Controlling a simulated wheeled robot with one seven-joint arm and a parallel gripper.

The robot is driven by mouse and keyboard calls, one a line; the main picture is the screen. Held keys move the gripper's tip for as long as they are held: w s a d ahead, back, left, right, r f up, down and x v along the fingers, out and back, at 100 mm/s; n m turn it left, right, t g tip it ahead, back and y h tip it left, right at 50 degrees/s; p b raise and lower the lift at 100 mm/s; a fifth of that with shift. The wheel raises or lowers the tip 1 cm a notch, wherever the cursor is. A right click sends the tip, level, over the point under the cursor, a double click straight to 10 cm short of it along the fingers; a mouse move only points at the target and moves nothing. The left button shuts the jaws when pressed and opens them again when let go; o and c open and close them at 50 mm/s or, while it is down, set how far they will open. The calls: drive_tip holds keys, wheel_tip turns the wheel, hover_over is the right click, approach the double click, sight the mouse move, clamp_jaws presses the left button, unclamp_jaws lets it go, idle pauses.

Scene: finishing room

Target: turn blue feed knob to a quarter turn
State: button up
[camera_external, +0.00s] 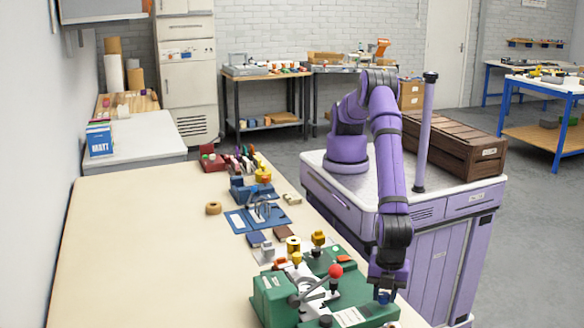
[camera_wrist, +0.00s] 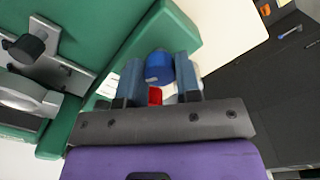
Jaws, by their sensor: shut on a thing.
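The blue feed knob (camera_wrist: 158,68) shows in the wrist view between the two fingers of my gripper (camera_wrist: 160,76). My gripper is shut on it, with one finger on each side. In the external view, my gripper (camera_external: 386,290) points down at the right end of the green machine (camera_external: 272,298), and a bit of the blue knob (camera_external: 383,297) shows below it. A small red part (camera_wrist: 155,96) sits just under the knob in the wrist view. The knob's marking and angle cannot be made out.
A lever with a red ball (camera_external: 335,271) rises from the machine left of my gripper. Yellow-topped parts (camera_external: 293,244) and a blue mat (camera_external: 240,221) lie farther back on the bench. The bench's left side (camera_external: 130,260) is clear.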

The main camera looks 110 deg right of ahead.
sight(385, 296)
drive_tip(key=m, duration=0.6)
drive_tip(key=shift+m, duration=0.3)
drive_tip(key=m, duration=0.5)
drive_tip(key=shift+a, duration=0.1)
drive_tip(key=shift+m, duration=0.3)
drive_tip(key=o, duration=0.9)
drive_tip(key=shift+r, duration=0.1)
wheel_tip(385, 296, up, 11)
drive_tip(key=shift+f, duration=0.2)
